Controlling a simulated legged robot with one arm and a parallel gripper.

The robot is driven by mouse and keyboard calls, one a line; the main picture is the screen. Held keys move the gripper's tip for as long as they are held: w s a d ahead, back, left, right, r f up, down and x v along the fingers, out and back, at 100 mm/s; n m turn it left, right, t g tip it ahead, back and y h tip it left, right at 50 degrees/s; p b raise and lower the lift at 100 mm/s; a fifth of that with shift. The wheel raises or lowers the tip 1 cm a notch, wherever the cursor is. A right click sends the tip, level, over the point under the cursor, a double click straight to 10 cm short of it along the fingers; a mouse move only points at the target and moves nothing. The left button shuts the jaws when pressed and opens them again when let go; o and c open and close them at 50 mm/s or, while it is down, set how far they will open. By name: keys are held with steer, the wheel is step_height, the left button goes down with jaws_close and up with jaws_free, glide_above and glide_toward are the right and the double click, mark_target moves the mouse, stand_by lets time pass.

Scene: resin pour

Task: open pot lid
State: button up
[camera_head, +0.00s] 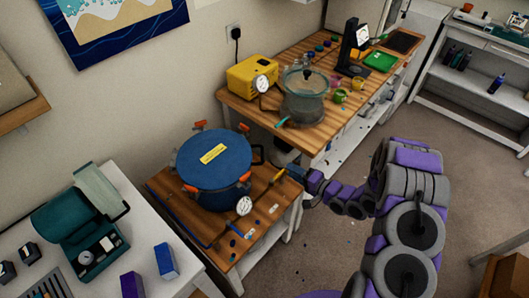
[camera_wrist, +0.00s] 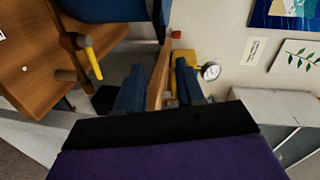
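The pot (camera_head: 214,183) is a large blue vessel on a low wooden table. Its round blue lid (camera_head: 190,160) is on, with a yellow label on top. Orange clamps stand around the rim, and a black handle (camera_head: 258,154) is on the right side. My gripper (camera_head: 290,172) is just right of the pot, apart from it. In the wrist view, my gripper (camera_wrist: 158,80) has its two blue fingers spread, and I see nothing held between them. Part of the blue pot (camera_wrist: 105,9) shows at the top of that view, cut off by the edge.
The low table (camera_head: 164,190) also holds a yellow-handled tool (camera_head: 277,177), a gauge (camera_head: 244,206) and small scattered pieces. A workbench (camera_head: 325,131) behind bears a yellow box (camera_head: 252,74) and a clear vessel (camera_head: 303,100). A white table (camera_head: 160,235) stands at left. Open floor lies right.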

mark_target(262, 153)
steer(key=b+x, duration=0.2)
steer(key=x, duration=1.4)
steer(key=shift+s+f, duration=0.15)
steer(key=shift+d, duration=0.15)
steer(key=shift+c, duration=0.2)
jaws_close()
